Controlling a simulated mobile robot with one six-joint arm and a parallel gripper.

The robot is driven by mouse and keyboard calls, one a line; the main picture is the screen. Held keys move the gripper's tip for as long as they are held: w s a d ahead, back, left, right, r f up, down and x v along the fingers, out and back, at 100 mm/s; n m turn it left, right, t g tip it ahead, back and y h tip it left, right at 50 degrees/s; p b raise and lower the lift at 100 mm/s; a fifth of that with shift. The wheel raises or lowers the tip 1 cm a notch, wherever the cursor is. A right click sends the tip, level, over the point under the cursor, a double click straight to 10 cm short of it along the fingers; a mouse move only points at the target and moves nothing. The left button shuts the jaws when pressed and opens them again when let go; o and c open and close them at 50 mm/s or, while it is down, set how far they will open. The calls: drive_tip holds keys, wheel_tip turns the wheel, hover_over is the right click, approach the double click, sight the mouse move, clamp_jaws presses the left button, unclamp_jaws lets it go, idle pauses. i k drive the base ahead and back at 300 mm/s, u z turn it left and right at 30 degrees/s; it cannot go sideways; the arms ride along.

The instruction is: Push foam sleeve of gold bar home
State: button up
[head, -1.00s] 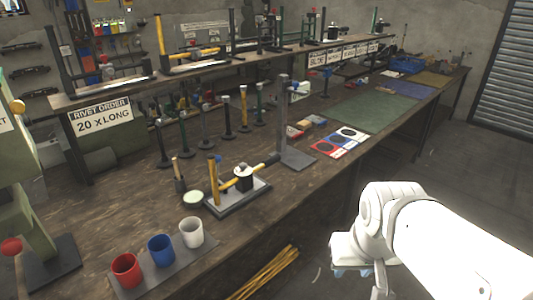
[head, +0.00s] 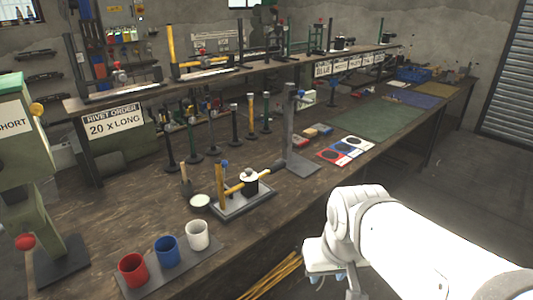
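A gold-yellow upright bar (head: 172,52) stands on the raised shelf at the back left, with a yellow-handled piece (head: 208,64) lying beside it on the same press. I cannot tell which of these is the gold bar, and no foam sleeve can be made out for sure. My white arm comes in at lower right, over the floor by the bench's front edge. My gripper's fingers cannot be seen.
Red, blue and white cups (head: 167,251) stand on a grey strip at the front left. A green press (head: 28,165) stands at the left edge. A tall grey post (head: 290,130) rises mid-bench. A green mat (head: 375,117) lies bare farther right. Yellow rods (head: 272,277) show below the bench edge.

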sight(278, 167)
drive_tip(key=z, duration=0.05)
drive_tip(key=i, duration=1)
drive_tip(key=u, duration=0.1)
